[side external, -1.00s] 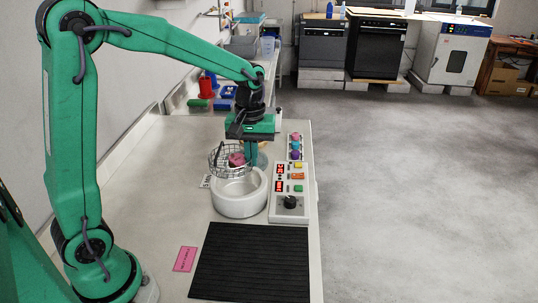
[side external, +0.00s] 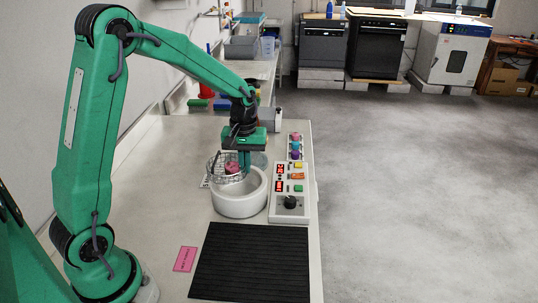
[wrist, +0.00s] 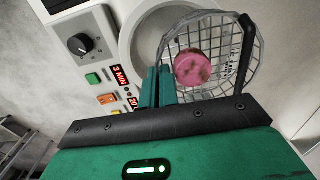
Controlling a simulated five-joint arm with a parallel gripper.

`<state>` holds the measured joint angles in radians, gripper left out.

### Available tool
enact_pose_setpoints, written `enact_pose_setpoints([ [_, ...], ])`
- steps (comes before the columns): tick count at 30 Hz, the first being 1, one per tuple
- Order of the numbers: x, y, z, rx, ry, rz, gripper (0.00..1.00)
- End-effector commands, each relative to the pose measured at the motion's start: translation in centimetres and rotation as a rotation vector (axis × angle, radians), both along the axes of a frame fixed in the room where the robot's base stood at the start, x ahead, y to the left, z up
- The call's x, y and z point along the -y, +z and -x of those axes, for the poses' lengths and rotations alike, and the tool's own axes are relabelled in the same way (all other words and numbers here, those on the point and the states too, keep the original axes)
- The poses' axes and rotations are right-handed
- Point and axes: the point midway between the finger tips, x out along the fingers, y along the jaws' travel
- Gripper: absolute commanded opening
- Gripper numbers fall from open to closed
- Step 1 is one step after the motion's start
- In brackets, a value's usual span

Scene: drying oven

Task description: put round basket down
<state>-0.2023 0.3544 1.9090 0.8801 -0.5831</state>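The round wire basket (side external: 215,170) hangs at the left rear of the white round pot (side external: 240,208), near its rim; I cannot tell whether they touch. A pink round piece (side external: 232,168) lies in the basket. In the wrist view the basket (wrist: 262,75) overlaps the right part of the pot's opening (wrist: 140,35), with the pink piece (wrist: 193,67) inside it. My gripper (side external: 245,160) points down at the basket's right side. Its fingers (wrist: 157,85) are close together on the basket's rim, where the wire meets them; the exact contact is hidden.
A control panel (side external: 289,205) with a black knob and coloured buttons stands right of the pot. A ribbed black mat (side external: 250,262) and a pink label (side external: 185,259) lie in front. Blue and green items (side external: 197,103) stand behind.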

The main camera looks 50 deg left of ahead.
Motion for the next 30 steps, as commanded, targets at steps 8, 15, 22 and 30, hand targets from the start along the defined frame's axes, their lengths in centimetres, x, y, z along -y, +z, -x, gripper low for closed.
enact_pose_setpoints([
  [8, 0.0, -1.2, 0.0, 0.002, 0.000, -0.001, 0.00],
  [15, 0.0, -1.4, 0.0, 0.001, 0.000, 0.000, 0.00],
  [22, 0.0, -1.8, 0.0, 0.000, 0.000, 0.000, 0.00],
  [30, 0.0, -2.1, 0.0, 0.001, 0.000, 0.000, 0.24],
])
